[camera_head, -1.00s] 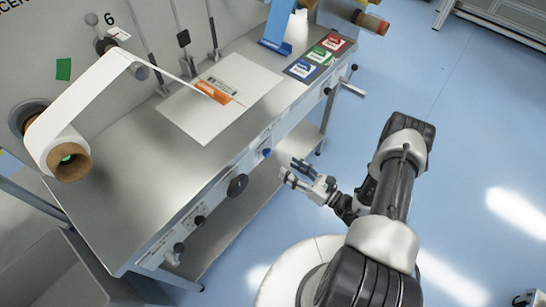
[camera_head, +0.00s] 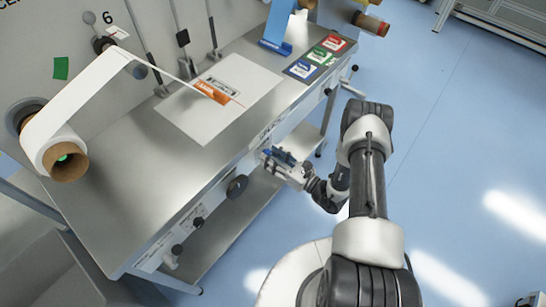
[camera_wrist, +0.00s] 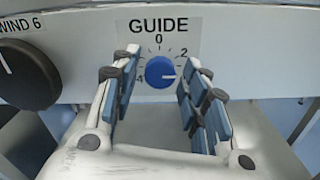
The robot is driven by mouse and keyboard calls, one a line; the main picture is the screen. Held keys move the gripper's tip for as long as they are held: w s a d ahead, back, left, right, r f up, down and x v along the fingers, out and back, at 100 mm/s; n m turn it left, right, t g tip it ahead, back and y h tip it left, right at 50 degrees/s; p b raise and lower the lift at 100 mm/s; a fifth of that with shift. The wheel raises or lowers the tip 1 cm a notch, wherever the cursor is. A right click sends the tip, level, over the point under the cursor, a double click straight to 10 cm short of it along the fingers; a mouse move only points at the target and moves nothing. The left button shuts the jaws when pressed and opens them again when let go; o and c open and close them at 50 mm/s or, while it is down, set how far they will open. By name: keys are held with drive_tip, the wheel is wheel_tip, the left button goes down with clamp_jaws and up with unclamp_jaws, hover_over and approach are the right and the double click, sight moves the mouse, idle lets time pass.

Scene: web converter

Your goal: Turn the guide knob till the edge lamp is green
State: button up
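The blue guide knob (camera_wrist: 160,71) sits on the machine's front panel under the label GUIDE (camera_wrist: 158,26), at the middle of the wrist view. Its white pointer mark points to the right, below the printed 2. My gripper (camera_wrist: 163,66) is open, with one finger on each side of the knob and a visible gap to both. In the head view my gripper (camera_head: 270,156) is at the front panel and hides the knob. I cannot make out an edge lamp in either view.
A large black knob (camera_wrist: 27,74) labelled WIND 6 is left of the guide knob. The steel table (camera_head: 135,165) carries a white web with an orange piece (camera_head: 211,92). A crank handle (camera_head: 351,88) juts out farther right. Blue floor beside the arm is clear.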

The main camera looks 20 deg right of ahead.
drive_tip(key=c, duration=0.8)
drive_tip(key=shift+m, duration=0.3)
drive_tip(key=shift+m+b, duration=0.95)
drive_tip(key=shift+m, duration=1.65)
drive_tip(key=o, duration=1)
drive_tip(key=shift+o, duration=0.2)
